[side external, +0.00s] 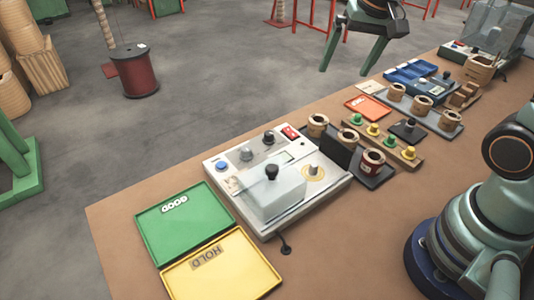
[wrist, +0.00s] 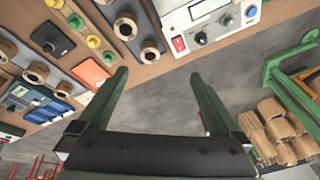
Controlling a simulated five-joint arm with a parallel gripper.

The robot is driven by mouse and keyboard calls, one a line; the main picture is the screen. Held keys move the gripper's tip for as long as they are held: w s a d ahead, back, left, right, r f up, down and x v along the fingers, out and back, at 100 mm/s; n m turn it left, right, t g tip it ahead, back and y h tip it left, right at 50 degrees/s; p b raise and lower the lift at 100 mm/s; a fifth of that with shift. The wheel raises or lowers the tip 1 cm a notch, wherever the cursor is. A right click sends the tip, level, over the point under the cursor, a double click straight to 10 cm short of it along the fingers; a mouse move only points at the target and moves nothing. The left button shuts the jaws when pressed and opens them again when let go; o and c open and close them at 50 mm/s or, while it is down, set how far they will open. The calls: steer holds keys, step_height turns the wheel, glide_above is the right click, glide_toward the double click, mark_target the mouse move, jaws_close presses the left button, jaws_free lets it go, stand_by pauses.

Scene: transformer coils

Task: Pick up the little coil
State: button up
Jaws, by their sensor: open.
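Several tan ring-shaped coils stand on the table, and I cannot tell which one is the little coil. In the side external view, one group by the test box has a left coil (side external: 317,125), a middle coil (side external: 348,139) and a red-sided coil (side external: 372,163). Further back, a grey tray (side external: 436,126) holds three more: a left coil (side external: 396,91), a middle coil (side external: 422,104) and a right coil (side external: 449,121). My gripper (side external: 350,70) is open, empty and raised beyond the table's far edge. It also shows open in the wrist view (wrist: 160,76), apart from the coils.
A white test box (side external: 225,160) with a clear cover stands mid-table. A green GOOD tray (side external: 185,225) and yellow HOLD tray (side external: 220,270) lie at the front left. A wooden strip with green and yellow pegs (side external: 373,130) lies between the coil groups. An orange tray (side external: 367,107) lies behind.

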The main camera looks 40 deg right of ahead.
steer(key=w+d+f+m+g, duration=0.2)
steer(key=w+f+m, duration=0.2)
steer(key=w, duration=0.1)
steer(key=m+g, duration=0.1)
steer(key=m, duration=0.4)
glide_above(318, 120)
steer(key=s+a, duration=0.1)
steer(key=a, duration=0.1)
steer(key=f, duration=1.3)
steer(key=shift+s+d+f, duration=0.1)
steer(key=shift+d+f, duration=0.1)
steer(key=shift+f, duration=0.05)
steer(key=shift+d+f, duration=0.2)
steer(key=shift+f, duration=2.45)
steer(key=shift+c, duration=0.3)
steer(key=c, duration=1.4)
steer(key=shift+r, duration=0.1)
